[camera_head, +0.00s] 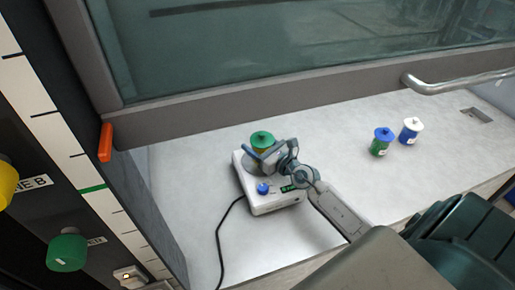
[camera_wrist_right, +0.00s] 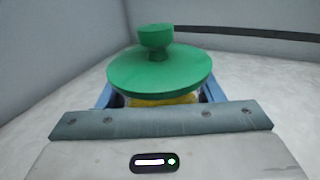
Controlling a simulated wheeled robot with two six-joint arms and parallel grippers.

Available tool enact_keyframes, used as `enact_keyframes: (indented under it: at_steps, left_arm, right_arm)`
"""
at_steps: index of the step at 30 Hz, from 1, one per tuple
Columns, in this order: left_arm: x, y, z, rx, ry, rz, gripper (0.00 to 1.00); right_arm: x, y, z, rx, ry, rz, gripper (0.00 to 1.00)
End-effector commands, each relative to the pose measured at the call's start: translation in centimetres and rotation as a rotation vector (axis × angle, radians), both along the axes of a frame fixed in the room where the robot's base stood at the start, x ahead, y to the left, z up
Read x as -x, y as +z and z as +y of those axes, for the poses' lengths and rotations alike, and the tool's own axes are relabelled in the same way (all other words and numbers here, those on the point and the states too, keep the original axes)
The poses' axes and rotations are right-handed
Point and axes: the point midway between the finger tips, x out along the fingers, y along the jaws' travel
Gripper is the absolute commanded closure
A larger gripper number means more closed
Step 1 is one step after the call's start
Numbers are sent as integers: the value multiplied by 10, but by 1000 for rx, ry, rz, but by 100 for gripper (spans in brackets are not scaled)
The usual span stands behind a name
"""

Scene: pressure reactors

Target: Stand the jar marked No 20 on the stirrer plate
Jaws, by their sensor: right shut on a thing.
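A jar with a green lid (camera_head: 262,138) and a yellowish body is at the stirrer plate (camera_head: 275,207), a white box with a blue knob and a black cable. My right gripper (camera_head: 258,153) is shut on this jar, over the round top of the plate. The right wrist view shows the green lid (camera_wrist_right: 160,70) upright, with a strip of yellow below it between the blue fingers. The jar's marking is hidden, and I cannot tell whether its base touches the plate. My left gripper is not in view.
A green jar with a blue lid (camera_head: 383,141) and a blue jar with a white lid (camera_head: 410,130) stand at the right on the bench (camera_head: 335,125). A metal rail (camera_head: 455,84) runs above the bench at the right. The bench between plate and jars is clear.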

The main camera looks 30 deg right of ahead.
Motion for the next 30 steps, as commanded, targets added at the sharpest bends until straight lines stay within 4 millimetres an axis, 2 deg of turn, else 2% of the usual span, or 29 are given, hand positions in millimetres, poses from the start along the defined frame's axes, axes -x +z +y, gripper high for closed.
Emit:
enact_keyframes:
  at_steps: [11,12,15,26,30]
  left_arm:
    - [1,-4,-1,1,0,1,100]
    - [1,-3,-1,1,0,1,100]
    - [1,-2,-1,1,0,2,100]
    - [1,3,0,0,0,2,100]
    - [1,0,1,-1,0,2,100]
  right_arm:
    - [0,-3,0,1,0,-2,71]
    - [0,-3,0,1,0,0,33]
    - [0,-2,0,1,0,0,18]
    - [0,3,0,1,0,0,18]
    - [18,-1,-4,4,2,3,18]
